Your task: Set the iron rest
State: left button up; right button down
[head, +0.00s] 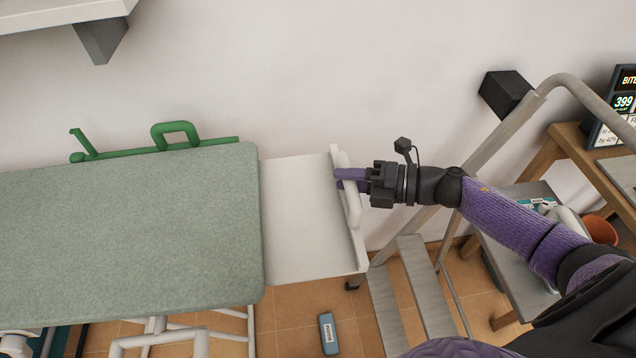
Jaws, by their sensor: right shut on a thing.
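The ironing board (130,230) has a grey-green cover and fills the left of the head view. A white iron rest (305,215) extends from the board's right end as a flat panel. Its right edge has an upright lip with a white handle (353,212). My right gripper (345,179) reaches in from the right and is shut on this handle, near its upper part. The panel's left edge meets or goes under the board's end; I cannot tell which. My left gripper is out of view.
A grey stepladder (415,280) stands just right of the rest, under my right arm. A wooden shelf unit (565,150) with a sign is at the far right. A green frame (175,135) runs along the board's wall side. A small blue-grey box (328,334) lies on the tiled floor.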

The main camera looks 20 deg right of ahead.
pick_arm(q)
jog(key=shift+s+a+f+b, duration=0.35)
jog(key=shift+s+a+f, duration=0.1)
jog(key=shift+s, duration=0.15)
pick_arm(e)
jog(key=shift+s+d+r, duration=0.1)
jog(key=shift+s+d, duration=0.1)
jog(key=shift+d, duration=0.55)
jog(key=shift+s+d+f, duration=0.1)
jog(key=shift+s+d, duration=0.05)
jog(key=shift+d, duration=0.65)
jog(key=shift+s+d+r, duration=0.1)
jog(key=shift+s+d, duration=0.1)
jog(key=shift+d, duration=0.55)
jog(key=c, duration=0.7)
grip_release()
jog(key=shift+c, duration=0.2)
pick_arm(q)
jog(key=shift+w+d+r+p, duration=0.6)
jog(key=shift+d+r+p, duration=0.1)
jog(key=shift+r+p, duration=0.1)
pick_arm(e)
jog(key=v, duration=1)
